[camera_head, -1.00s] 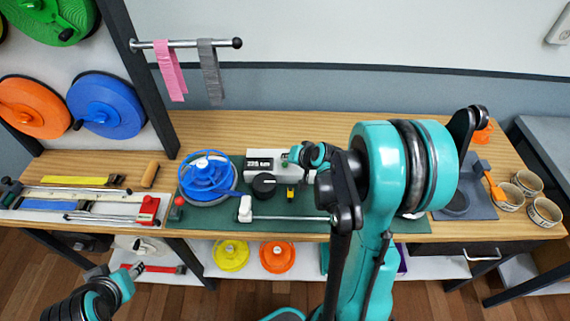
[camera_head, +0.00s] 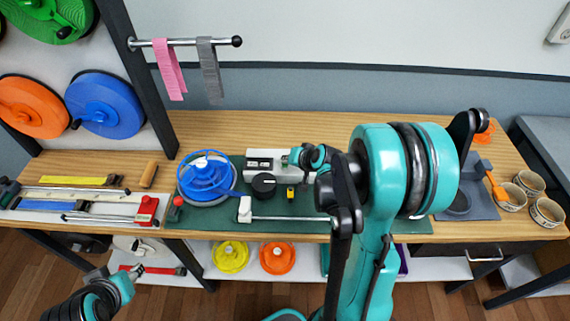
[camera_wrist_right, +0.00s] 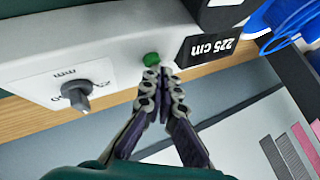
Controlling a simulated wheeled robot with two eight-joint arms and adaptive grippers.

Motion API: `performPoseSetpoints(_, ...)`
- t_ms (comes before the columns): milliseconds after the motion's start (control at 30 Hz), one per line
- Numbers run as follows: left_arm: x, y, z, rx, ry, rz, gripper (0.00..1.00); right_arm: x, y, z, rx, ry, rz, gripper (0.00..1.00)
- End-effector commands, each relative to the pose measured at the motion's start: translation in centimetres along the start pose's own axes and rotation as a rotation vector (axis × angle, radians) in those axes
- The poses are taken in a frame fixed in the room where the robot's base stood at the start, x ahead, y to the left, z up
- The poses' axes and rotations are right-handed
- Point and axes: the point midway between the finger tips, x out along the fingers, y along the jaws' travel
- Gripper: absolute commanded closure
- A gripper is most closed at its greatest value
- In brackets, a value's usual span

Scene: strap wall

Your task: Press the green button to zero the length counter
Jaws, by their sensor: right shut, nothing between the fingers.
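The green button (camera_wrist_right: 151,59) sits on the white face of the counter box, beside a black label reading "225 cm" (camera_wrist_right: 207,47), which appears upside down in the right wrist view. My right gripper (camera_wrist_right: 162,74) is shut and empty, its fingertips right at the button's lower edge; I cannot tell whether they touch it. My left gripper (camera_head: 134,272) is low at the left, in front of the bench, too small to read.
A grey knob (camera_wrist_right: 76,95) sits on the box face. A metal rod (camera_head: 285,218) lies in front. Pink strap (camera_head: 170,72) and grey strap (camera_head: 210,70) hang behind.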

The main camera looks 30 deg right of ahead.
Motion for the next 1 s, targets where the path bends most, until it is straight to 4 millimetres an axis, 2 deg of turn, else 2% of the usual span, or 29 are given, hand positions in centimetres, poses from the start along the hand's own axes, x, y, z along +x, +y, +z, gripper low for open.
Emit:
performPoseSetpoints(700,0.4,0.0,0.3,0.0,0.0,0.0,0.6,0.3,0.2,0.2,0.0,-0.001,0.0,1.0)
performPoseSetpoints(1000,-0.5,0.0,-0.4,0.0,0.0,0.0,0.6,-0.7,-0.5,-0.5,0.0,0.0,0.0,1.0)
